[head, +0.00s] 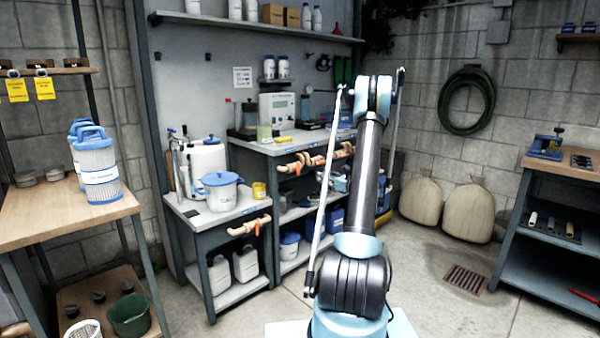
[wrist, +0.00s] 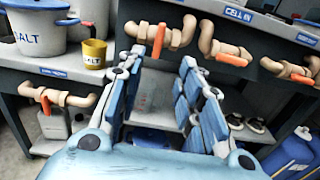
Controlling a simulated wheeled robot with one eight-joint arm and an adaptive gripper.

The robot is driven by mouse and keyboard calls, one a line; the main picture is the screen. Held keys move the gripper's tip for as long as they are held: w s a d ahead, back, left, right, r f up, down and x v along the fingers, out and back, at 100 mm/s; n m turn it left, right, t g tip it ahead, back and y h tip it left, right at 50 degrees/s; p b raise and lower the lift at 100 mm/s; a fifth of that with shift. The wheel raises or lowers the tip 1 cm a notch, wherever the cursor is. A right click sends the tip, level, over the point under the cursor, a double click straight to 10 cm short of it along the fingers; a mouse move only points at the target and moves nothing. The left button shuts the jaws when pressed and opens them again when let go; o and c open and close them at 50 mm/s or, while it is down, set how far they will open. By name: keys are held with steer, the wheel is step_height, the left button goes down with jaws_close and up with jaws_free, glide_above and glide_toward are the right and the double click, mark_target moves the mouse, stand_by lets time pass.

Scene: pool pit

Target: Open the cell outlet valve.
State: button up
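Tan pipes with orange valve handles run along the front of the bench in the wrist view. One handle (wrist: 159,41) points down, just beyond my fingertips. A second handle (wrist: 230,57) lies roughly along its pipe, below a blue "CELL IN" label (wrist: 238,15). A third handle (wrist: 301,79) is at the right, below a label too blurred to read. I cannot tell which is the cell outlet valve. My gripper (wrist: 163,60) is open and empty, fingers apart, pointing at the bench front. In the head view my arm hides the gripper.
A lower table (head: 205,214) at the left carries a salt bucket (head: 220,190), a yellow cup (head: 259,190) and another piped handle (wrist: 45,105). Shelves with jugs and bins sit below the bench. Open floor lies right, near a drain grate (head: 465,279).

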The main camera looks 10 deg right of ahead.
mark_target(298, 169)
steer(key=x, duration=1.7)
